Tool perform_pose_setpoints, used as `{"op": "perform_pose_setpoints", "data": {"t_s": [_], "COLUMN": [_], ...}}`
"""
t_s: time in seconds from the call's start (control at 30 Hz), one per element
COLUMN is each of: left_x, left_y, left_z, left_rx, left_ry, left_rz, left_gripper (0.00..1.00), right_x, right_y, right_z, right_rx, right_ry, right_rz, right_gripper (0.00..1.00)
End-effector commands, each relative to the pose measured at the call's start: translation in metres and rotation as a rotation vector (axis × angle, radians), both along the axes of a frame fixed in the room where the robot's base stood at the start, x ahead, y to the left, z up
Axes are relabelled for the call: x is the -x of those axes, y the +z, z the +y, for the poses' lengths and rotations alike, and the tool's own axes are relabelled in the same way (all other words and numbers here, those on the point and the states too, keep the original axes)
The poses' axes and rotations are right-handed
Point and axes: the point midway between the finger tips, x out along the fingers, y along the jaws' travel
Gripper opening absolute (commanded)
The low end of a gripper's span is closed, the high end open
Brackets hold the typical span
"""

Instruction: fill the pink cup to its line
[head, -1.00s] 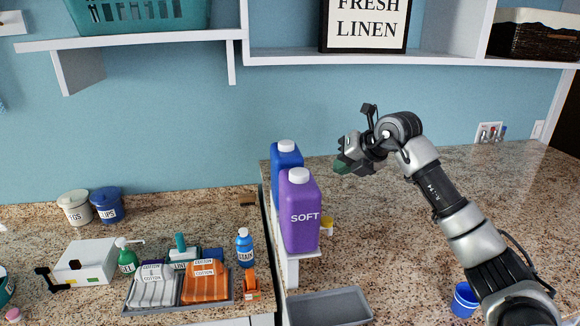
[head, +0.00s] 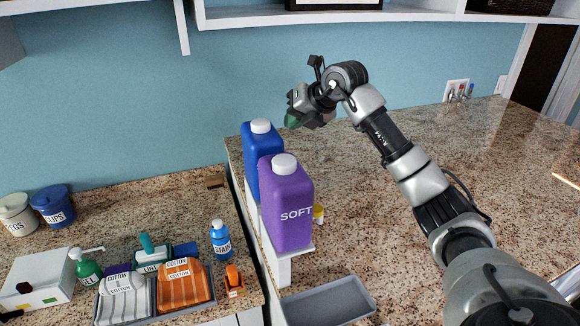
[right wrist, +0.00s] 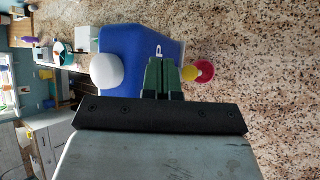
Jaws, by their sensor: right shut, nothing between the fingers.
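My right gripper (head: 292,121) is shut and empty, just right of the blue jug's white cap in the head view. In the right wrist view its green fingertips (right wrist: 162,75) are together in front of the blue jug (right wrist: 135,48). The blue jug (head: 262,150) stands behind the purple SOFT jug (head: 286,205). In the right wrist view a round red-pink thing (right wrist: 206,71) lies beside a yellow part (right wrist: 188,73); I cannot tell whether it is the pink cup. A yellow part (head: 318,213) also shows right of the purple jug. My left gripper is not in view.
A grey tray (head: 330,303) lies below the jugs. On the left counter are a blue STAIN bottle (head: 220,241), a green pump bottle (head: 88,268), folded cloths on a tray and lidded tubs. The right counter (head: 400,140) is largely clear.

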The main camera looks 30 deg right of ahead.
Motion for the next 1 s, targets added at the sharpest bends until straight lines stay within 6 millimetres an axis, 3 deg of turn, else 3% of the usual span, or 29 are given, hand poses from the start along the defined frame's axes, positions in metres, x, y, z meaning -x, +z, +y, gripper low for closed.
{"op": "perform_pose_setpoints", "data": {"t_s": [0.27, 0.7, 1.0], "left_x": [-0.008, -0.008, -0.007], "left_y": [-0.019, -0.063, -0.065], "left_z": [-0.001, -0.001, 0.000], "left_rx": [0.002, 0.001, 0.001], "left_ry": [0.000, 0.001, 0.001], "left_rz": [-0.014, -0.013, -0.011], "left_gripper": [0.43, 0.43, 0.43], "right_x": [0.000, 0.000, 0.000], "right_y": [-0.025, -0.082, -0.087], "right_z": [0.001, 0.000, 0.000], "right_rx": [-0.001, 0.001, 0.000], "right_ry": [0.002, 0.000, 0.000], "right_rz": [0.001, 0.001, 0.000], "right_gripper": [0.00, 0.00, 0.00]}}
